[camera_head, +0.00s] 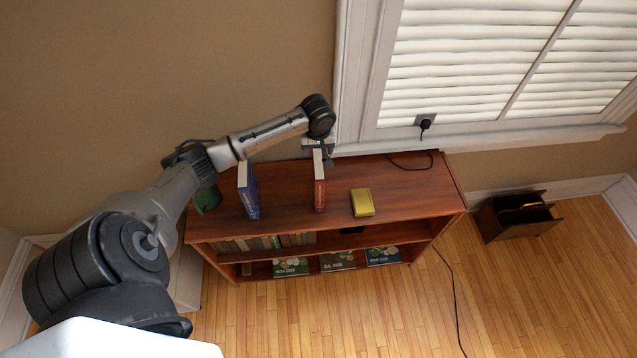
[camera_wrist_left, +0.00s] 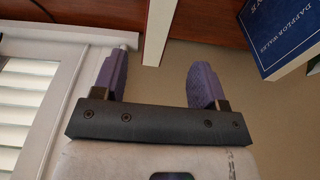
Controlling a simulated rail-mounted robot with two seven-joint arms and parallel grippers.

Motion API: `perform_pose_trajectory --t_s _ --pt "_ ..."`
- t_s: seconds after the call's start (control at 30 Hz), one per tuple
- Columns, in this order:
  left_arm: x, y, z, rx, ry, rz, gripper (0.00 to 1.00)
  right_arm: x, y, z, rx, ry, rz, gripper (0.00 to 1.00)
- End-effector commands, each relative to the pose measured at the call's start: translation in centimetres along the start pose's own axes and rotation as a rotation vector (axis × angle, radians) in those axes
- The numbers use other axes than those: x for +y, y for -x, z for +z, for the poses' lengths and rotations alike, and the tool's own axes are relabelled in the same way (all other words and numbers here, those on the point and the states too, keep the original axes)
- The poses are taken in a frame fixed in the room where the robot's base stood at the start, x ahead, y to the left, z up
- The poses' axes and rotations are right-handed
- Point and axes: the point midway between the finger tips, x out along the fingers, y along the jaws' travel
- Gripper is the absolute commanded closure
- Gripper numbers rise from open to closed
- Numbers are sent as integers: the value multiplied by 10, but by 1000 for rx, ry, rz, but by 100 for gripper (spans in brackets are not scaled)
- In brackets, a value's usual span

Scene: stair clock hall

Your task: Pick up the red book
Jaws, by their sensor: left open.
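The red book (camera_head: 320,192) stands upright on top of the wooden bookcase, with its pale page edge up and its spine toward the front. My left gripper (camera_head: 324,158) is at the back end of the book, close to the wall. In the left wrist view my left gripper (camera_wrist_left: 158,72) is open, with two purple-grey fingers spread apart. The book's pale page edge (camera_wrist_left: 159,30) shows end-on between the fingertips, with a gap on both sides. No finger appears to touch it. My right gripper is in neither view.
A blue book (camera_head: 247,190) stands to the left and also shows in the left wrist view (camera_wrist_left: 283,35). A yellow object (camera_head: 362,203) lies to the right on the bookcase top (camera_head: 415,190). A window (camera_head: 480,60) is behind. A dark wooden rack (camera_head: 515,215) stands on the floor.

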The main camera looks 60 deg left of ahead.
Motion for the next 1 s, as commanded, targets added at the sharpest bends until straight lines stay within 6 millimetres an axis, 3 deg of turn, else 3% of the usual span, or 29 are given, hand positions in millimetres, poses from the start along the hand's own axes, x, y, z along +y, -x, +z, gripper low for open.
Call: perform_pose_trajectory --t_s 0.2,0.57,1.0 --pt "0 -38 1 -2 -2 -1 34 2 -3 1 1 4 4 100" --pt "1 -61 1 0 -4 -1 34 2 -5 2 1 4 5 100" --pt "3 -108 3 1 -4 0 34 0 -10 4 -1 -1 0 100"
